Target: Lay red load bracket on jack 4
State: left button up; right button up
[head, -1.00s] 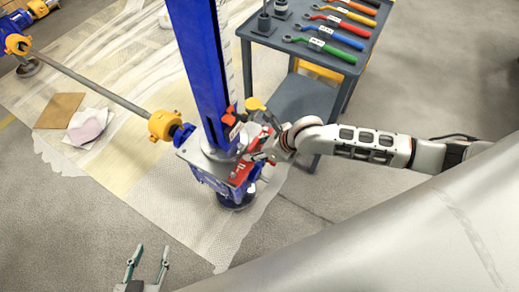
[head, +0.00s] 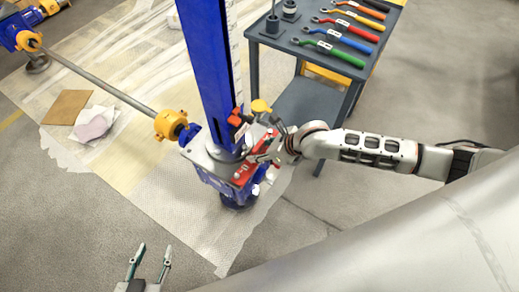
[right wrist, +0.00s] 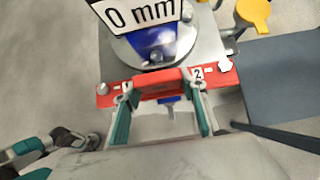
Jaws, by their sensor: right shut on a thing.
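The red load bracket (right wrist: 158,84) lies across the front edge of the jack's grey top plate (right wrist: 113,58) in the right wrist view, marked 1 and 2. It also shows in the head view (head: 242,172). My right gripper (right wrist: 160,100) is shut on the bracket's raised middle, one finger on each side. The blue jack (head: 208,75) stands upright behind it with a "0 mm" sign (right wrist: 140,12). I cannot read a jack number. Whether the bracket touches the plate all along is unclear. My left gripper (head: 150,262) is open and empty, low in the head view.
A dark tool cart (head: 310,105) with several coloured wrenches stands behind my right arm. A shaft (head: 100,85) joins the jack to another at the upper left. A yellow part (right wrist: 255,12) is right of the plate. The mat's front is clear.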

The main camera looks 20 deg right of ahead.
pick_arm(q)
jog(key=shift+s+a+f, duration=0.1)
jog(key=shift+s+f, duration=0.25)
jog(key=shift+f, duration=0.15)
pick_arm(e)
jog(key=shift+w+f, duration=0.15)
jog(key=shift+f, duration=0.15)
pick_arm(q)
jog(key=shift+s+f+b, duration=0.15)
jog(key=shift+f+b, duration=0.15)
jog(key=shift+b, duration=0.1)
pick_arm(e)
jog(key=shift+f, duration=0.4)
jog(key=o, duration=1.4)
jog(key=shift+o, duration=0.2)
jog(key=shift+s+f, duration=0.2)
jog(key=shift+f, duration=0.1)
jog(key=shift+d, duration=0.1)
pick_arm(q)
jog(key=shift+g, duration=0.3)
pick_arm(e)
jog(key=v, duration=1.2)
jog(key=shift+r, duration=0.2)
jog(key=shift+w, duration=0.1)
